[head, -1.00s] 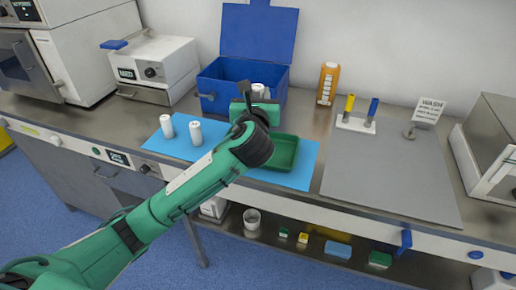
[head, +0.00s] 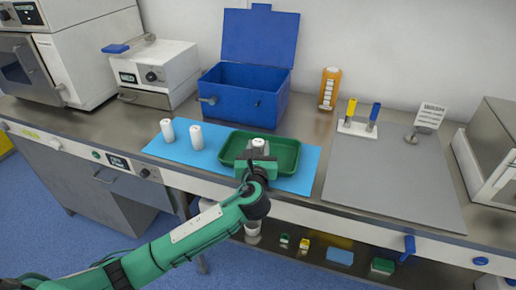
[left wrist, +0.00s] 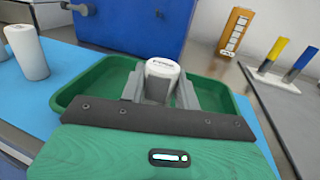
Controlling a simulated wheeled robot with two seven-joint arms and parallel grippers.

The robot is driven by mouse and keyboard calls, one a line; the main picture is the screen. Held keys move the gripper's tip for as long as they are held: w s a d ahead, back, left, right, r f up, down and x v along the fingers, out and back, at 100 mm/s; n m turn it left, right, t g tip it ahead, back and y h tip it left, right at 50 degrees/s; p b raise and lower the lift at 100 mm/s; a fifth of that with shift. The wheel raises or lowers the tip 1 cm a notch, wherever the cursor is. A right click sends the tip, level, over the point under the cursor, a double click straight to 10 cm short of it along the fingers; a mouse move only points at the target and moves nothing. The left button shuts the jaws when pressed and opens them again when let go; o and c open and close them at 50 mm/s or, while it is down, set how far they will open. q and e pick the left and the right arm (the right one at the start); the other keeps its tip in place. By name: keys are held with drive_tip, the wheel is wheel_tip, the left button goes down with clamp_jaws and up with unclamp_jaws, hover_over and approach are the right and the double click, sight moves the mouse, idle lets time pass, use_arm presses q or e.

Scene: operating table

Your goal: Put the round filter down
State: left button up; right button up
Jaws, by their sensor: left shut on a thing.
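The round filter (head: 258,142) is a white cylinder with a printed top. It also shows upright in the left wrist view (left wrist: 163,68). My left gripper (head: 258,148) is shut on it, with one grey finger on each side in the left wrist view (left wrist: 160,88). The gripper and filter are over or in the green tray (head: 288,158); I cannot tell whether the filter touches the tray floor, as the gripper body hides its lower part. The tray lies on a light blue mat (head: 180,153). My right gripper is not in view.
Two white cylinders (head: 196,137) (head: 167,130) stand on the mat left of the tray. An open blue box (head: 240,100) stands behind. The grey mat (head: 385,180) is mostly clear.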

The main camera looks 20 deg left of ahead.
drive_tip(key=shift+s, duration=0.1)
use_arm(q)
drive_tip(key=o, duration=1)
drive_tip(key=shift+c, duration=0.2)
drive_tip(key=shift+r, duration=0.1)
drive_tip(key=v, duration=1.2)
drive_tip(key=shift+b, duration=0.4)
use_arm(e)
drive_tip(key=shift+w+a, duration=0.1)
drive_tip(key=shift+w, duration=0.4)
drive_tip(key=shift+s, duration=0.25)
